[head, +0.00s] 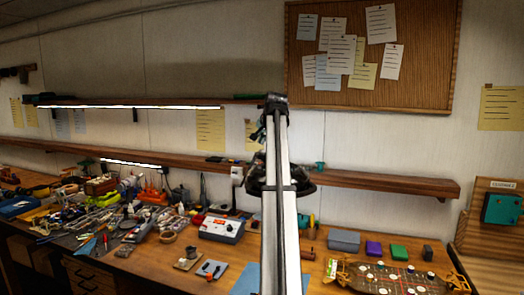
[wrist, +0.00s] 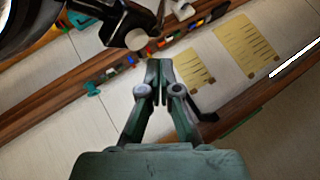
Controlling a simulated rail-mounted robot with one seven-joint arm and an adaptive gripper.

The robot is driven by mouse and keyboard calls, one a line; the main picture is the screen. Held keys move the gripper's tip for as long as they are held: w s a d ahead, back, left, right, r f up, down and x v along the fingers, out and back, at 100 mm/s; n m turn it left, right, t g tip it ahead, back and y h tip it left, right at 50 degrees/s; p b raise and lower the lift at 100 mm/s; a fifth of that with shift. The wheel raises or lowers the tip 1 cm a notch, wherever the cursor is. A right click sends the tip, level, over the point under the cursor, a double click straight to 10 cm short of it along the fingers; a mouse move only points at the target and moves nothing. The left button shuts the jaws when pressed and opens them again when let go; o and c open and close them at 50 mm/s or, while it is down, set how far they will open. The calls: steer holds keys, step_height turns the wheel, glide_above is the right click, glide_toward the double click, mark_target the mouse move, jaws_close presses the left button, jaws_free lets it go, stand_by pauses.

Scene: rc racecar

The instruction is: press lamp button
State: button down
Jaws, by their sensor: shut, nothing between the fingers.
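My gripper (wrist: 158,68) is shut and empty in the wrist view, its fingertips together in front of the pale wall and near the lower shelf. In the head view my arm's upright link rises through the middle and I cannot make out the fingertips. A lit lamp strip (head: 140,106) runs under the upper shelf, and a shorter lit strip (head: 131,163) is under the lower shelf. A lit strip (wrist: 297,56) also shows at the right of the wrist view. I cannot make out a lamp button for certain in either view.
The lower shelf (head: 390,185) spans the wall and carries small items, including a teal thing (wrist: 92,88). The workbench (head: 130,262) is crowded with tools, a grey-and-red device (head: 221,229) and small boxes. A corkboard (head: 420,85) hangs above. Dark rounded parts fill the wrist view's upper left.

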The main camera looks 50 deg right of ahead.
step_height(320, 180, up, 6)
steer(key=shift+f+p, duration=0.25)
steer(key=shift+p, duration=0.75)
